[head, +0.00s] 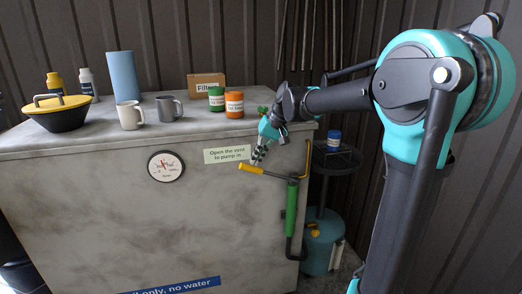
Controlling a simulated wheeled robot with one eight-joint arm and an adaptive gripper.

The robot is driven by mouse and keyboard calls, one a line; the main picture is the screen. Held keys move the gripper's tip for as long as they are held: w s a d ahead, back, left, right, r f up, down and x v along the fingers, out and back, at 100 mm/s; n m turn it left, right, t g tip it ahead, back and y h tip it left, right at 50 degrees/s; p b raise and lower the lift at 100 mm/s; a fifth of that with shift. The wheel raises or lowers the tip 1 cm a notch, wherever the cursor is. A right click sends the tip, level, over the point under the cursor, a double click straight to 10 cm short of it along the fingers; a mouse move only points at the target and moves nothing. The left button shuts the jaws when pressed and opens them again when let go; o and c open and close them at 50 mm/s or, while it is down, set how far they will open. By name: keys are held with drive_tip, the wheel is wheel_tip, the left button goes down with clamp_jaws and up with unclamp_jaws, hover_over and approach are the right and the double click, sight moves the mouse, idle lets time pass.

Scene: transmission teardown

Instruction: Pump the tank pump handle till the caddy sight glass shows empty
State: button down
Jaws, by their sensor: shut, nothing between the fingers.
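The tank (100,220) is a large grey block with a sign (229,154) reading "Open the vent to pump it". The pump handle (252,170) has a yellow grip and sticks out to the left from the top of the green pump body (292,208) at the tank's front right. My gripper (257,159) is shut and empty, pointing down close above the handle; I cannot tell whether it touches it. The teal caddy (318,250) stands on the floor right of the tank. A pale strip on its side may be the sight glass, but its level is too small to read.
On the tank top stand a yellow-lidded funnel (57,112), bottles, a blue roll (123,75), two mugs (130,115), a filter box (206,82) and green and orange jars (234,105). A round gauge (166,166) is on the front. A corrugated wall closes the back.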

drive_tip(key=shift+a+f, duration=0.1)
drive_tip(key=shift+f, duration=0.2)
drive_tip(key=shift+a+f, duration=0.3)
drive_tip(key=a+f+h, duration=0.1)
drive_tip(key=f, duration=0.2)
drive_tip(key=a+f+h, duration=0.1)
drive_tip(key=f+h, duration=0.1)
drive_tip(key=f, duration=0.1)
drive_tip(key=s+a+f+t+h, duration=0.1)
drive_tip(key=f+h, duration=0.1)
drive_tip(key=f, duration=0.2)
drive_tip(key=shift+s+n, duration=0.1)
drive_tip(key=shift+n, duration=0.2)
drive_tip(key=shift+s+a, duration=0.1)
drive_tip(key=shift+r, duration=0.1)
